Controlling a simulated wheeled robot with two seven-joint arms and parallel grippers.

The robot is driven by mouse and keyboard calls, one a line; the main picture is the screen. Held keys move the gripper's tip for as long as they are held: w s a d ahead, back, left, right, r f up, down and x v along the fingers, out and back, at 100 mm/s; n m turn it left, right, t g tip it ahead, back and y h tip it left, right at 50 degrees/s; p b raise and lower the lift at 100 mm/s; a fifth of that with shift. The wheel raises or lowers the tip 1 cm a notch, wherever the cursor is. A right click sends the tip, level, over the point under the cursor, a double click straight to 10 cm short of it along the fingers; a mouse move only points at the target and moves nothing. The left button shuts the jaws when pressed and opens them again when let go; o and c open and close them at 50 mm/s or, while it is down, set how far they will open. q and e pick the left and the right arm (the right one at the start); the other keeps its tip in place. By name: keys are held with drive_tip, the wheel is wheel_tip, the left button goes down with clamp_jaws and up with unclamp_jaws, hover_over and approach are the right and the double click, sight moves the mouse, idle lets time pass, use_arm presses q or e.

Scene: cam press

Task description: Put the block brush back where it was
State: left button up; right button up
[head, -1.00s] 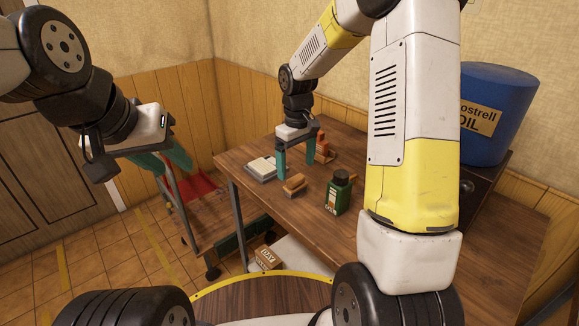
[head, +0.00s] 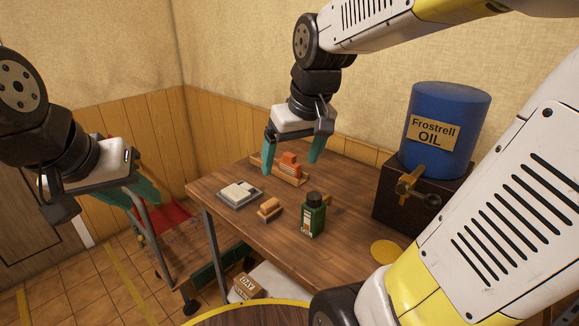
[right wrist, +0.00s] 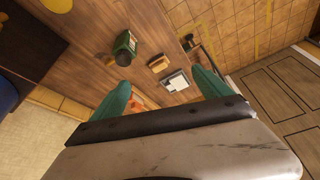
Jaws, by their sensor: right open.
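The block brush (head: 269,208), a small tan and brown block, lies on the wooden table (head: 247,240) between a grey tray and a green bottle. It also shows in the right wrist view (right wrist: 159,63). My right gripper (head: 291,166) is open and empty, raised above the table behind the brush. In the head view its fingers frame an orange stepped object, with no contact visible. My left gripper (head: 135,192) hangs left of the table, away from the brush; its finger gap is unclear.
The grey tray (head: 228,201) holds pale pieces. The orange object (head: 290,166) sits in a wooden holder. The green bottle (head: 312,216) stands right of the brush. A blue oil drum (head: 447,125) rests on a dark box with a brass tap. A yellow disc (head: 387,254) marks bare table.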

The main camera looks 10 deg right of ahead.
drive_tip(key=s+r+m+t+y, duration=0.1)
drive_tip(key=s+m+t, duration=0.1)
drive_tip(key=s, duration=0.6)
